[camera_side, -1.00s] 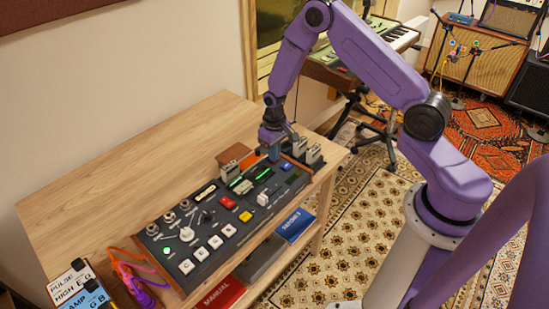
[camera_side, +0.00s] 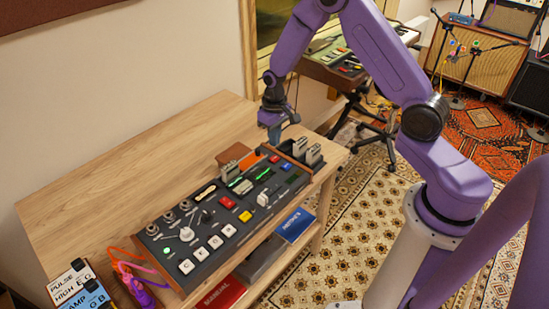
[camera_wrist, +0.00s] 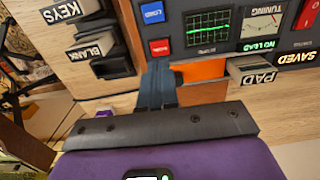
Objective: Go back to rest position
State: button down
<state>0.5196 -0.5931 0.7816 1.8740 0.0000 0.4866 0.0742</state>
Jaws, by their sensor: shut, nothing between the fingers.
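My gripper (camera_side: 273,133) hangs above the far right end of the control console (camera_side: 207,247), clear of it, with its fingers together and nothing held. In the wrist view the fingers of my gripper (camera_wrist: 158,85) point towards the console's edge, where a blue button (camera_wrist: 152,13), a red button (camera_wrist: 160,46) and a small green-trace screen (camera_wrist: 208,27) show.
The console stands on a wooden table (camera_side: 110,165) whose left part is bare. Labelled cartridges, KEYS (camera_wrist: 65,10) and BLANK (camera_wrist: 92,50), stand in slots. Pedals (camera_side: 80,288) with cables sit front left. Manuals (camera_side: 222,294) lie on the shelf below. A keyboard (camera_side: 345,62) stands behind.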

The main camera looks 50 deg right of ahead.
jog(key=shift+r, duration=0.45)
jog(key=s+a+r+n, duration=0.6)
jog(key=s+a+r, duration=0.5)
jog(key=s, duration=0.1)
jog(key=s+d+r+n, duration=0.1)
jog(key=s+r+n, duration=0.2)
jog(key=s, duration=0.7)
jog(key=s+r+n, duration=0.3)
jog(key=s, duration=0.7)
jog(key=shift+s+d+r+n, duration=0.25)
jog(key=shift+d+r+n, duration=0.05)
jog(key=shift+d+r, duration=0.1)
